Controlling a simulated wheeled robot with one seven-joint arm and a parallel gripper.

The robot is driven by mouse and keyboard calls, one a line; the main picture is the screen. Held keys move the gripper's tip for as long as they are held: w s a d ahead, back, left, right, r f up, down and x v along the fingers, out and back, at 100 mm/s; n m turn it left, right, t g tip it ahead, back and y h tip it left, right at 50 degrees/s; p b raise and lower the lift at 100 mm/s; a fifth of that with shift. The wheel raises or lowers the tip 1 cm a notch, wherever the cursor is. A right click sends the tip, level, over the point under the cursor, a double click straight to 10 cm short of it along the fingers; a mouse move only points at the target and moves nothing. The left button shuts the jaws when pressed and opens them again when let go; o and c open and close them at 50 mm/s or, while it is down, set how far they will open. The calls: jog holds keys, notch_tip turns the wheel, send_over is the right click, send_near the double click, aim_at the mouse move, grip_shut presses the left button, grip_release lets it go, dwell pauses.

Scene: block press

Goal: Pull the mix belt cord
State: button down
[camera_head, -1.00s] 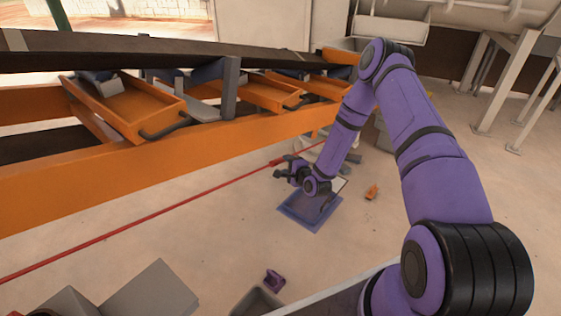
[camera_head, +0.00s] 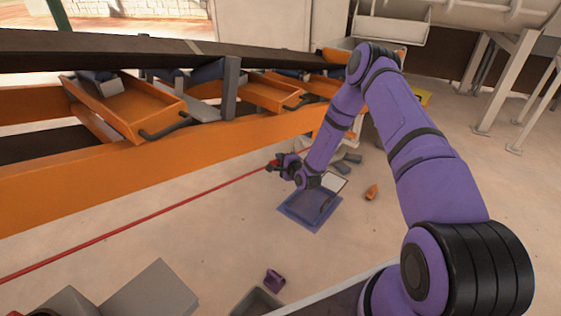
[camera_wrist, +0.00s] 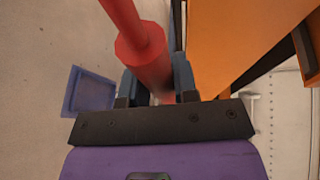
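The mix belt cord (camera_head: 140,222) is a thin red line running beside the orange belt frame, from the lower left towards my gripper. My gripper (camera_head: 270,166) is at the cord's far visible stretch, with a red part between its fingers. In the wrist view, a thick red cylinder (camera_wrist: 150,68) on the cord lies between the two dark blue fingertips of my gripper (camera_wrist: 156,80). The cylinder is very close to both fingers. I cannot tell whether they are pressed on it.
The orange conveyor frame (camera_head: 110,170) with a black belt (camera_head: 130,50) stands just left of my gripper. A blue tray (camera_head: 295,219) lies on the floor below it. A small orange piece (camera_head: 371,192) and a purple piece (camera_head: 274,280) lie on the floor.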

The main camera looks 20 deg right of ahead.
jog(key=shift+s+d, duration=0.45)
jog(key=shift+s, duration=0.4)
jog(key=shift+s+d, duration=0.45)
jog(key=shift+s, duration=0.4)
jog(key=c, duration=0.9)
grip_release()
jog(key=v, duration=1)
jog(key=shift+s+r, duration=0.1)
jog(key=shift+s, duration=0.25)
